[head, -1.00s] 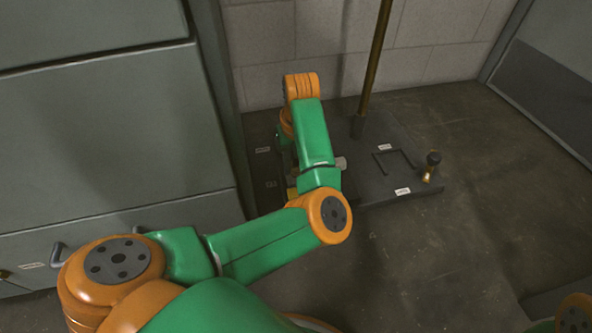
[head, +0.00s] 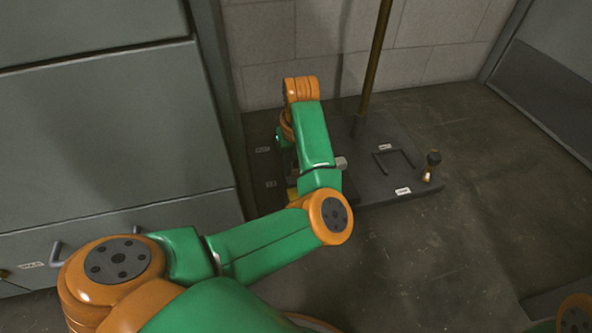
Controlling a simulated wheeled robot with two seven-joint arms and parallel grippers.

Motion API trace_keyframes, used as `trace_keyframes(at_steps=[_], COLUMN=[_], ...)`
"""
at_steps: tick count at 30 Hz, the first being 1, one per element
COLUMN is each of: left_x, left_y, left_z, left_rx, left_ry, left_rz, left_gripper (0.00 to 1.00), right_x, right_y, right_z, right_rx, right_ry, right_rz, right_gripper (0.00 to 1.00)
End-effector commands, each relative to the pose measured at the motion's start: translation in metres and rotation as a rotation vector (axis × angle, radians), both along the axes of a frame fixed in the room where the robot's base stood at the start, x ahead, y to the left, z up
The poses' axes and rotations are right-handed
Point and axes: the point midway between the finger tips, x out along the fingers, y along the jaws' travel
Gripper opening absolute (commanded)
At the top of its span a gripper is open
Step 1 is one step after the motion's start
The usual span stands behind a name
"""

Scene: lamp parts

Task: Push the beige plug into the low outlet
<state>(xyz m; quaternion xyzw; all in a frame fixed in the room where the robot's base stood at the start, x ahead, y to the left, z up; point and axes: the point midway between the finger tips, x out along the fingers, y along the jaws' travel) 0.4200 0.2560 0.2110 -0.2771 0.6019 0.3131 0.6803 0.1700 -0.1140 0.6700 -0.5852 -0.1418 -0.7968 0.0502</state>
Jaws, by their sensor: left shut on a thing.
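My left arm reaches in from the left and bends down over a dark base plate (head: 375,192) on the floor. My left gripper (head: 287,162) is low over the left part of this plate, mostly hidden behind my own green forearm. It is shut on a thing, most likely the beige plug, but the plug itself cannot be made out. The low outlet cannot be made out either. A small grey piece shows at the right side of the forearm; I cannot tell what it belongs to. My right gripper is out of view.
A brass pole (head: 376,62) rises from the plate. To its right are a dark raised frame (head: 394,161), white labels (head: 403,191) and a small brass piece with a dark top (head: 431,166). A grey cabinet (head: 110,130) stands close on the left; the floor (head: 440,260) at right is clear.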

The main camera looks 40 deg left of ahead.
Motion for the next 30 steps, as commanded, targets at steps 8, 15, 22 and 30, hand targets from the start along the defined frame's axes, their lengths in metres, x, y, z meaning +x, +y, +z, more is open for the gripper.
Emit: trace_keyframes(at_steps=[8, 15, 22, 30], left_x=[-0.0004, -0.0004, -0.0003, -0.0004], left_y=[-0.0003, -0.0003, -0.0003, -0.0003], left_z=[-0.0012, -0.0038, -0.0054, -0.0054], left_rx=[-0.001, -0.001, -0.001, -0.001], left_ry=[0.002, 0.002, 0.002, 0.002], left_rz=[-0.001, -0.001, -0.001, -0.001], left_gripper=[0.0, 0.0, 0.0, 0.47], right_x=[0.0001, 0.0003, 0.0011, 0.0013], right_y=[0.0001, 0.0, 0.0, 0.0], right_z=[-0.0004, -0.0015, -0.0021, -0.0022], right_rx=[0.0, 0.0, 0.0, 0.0], right_ry=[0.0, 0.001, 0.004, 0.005], right_rz=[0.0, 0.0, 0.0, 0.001], right_gripper=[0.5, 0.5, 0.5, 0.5])
